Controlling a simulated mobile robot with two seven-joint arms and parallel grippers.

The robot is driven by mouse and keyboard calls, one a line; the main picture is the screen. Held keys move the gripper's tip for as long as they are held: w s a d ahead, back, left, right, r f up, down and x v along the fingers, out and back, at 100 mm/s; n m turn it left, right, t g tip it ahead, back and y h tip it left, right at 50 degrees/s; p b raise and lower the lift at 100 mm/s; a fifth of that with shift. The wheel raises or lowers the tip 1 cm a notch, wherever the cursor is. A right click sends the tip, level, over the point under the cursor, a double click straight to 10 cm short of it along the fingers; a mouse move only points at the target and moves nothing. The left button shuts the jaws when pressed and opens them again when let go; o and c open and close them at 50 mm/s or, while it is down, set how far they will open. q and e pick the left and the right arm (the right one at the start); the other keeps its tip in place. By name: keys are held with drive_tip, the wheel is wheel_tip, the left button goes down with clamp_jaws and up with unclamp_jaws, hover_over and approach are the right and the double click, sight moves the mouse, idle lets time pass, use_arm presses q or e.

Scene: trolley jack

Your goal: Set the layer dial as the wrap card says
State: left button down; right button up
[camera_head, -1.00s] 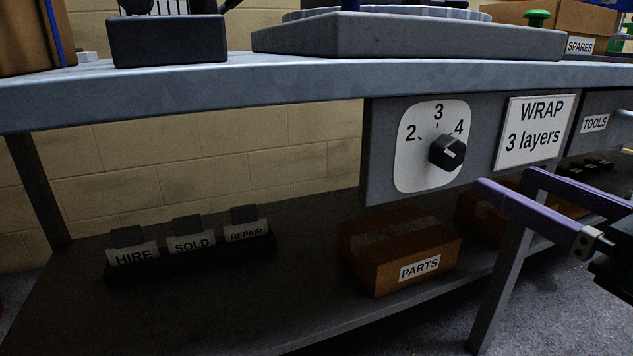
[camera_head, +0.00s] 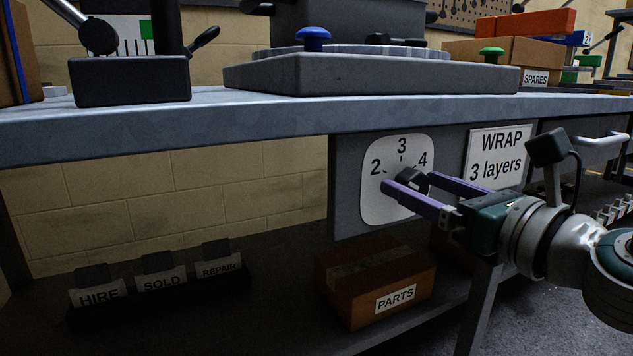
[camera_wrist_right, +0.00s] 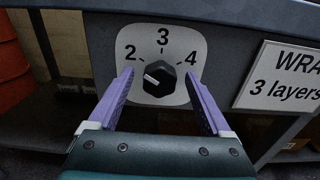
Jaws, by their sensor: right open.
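The layer dial (camera_head: 376,200) is a pale rounded plate marked 2, 3 and 4, on the panel under the bench top. Its black knob (camera_wrist_right: 160,80) has a white mark on its left side in the right wrist view, roughly toward the 2. The wrap card (camera_head: 497,156) right of the dial reads "WRAP 3 layers"; part of it shows in the right wrist view (camera_wrist_right: 283,78). My right gripper (camera_head: 408,181) is open, with its purple fingers before the dial. In the wrist view the knob appears between the fingertips, apart from both. My left gripper is not in view.
The bench top (camera_head: 240,118) overhangs the dial panel. Below, on the lower shelf, are a PARTS box (camera_head: 362,285) and a holder with HIRE, SOLD and REPAIR cards (camera_head: 160,283). A bench leg (camera_head: 479,300) stands below my right gripper.

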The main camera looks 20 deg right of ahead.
drive_tip(key=shift+c, duration=0.3)
clamp_jaws()
idle(0.5)
drive_tip(key=shift+m, duration=0.3)
drive_tip(key=m, duration=0.2)
drive_tip(key=shift+m, duration=0.3)
drive_tip(key=m, duration=0.2)
drive_tip(key=shift+d+m, duration=0.1)
drive_tip(key=shift+m, duration=0.3)
drive_tip(key=m, duration=0.4)
drive_tip(key=shift+m+p, duration=0.3)
drive_tip(key=shift+m, duration=0.5)
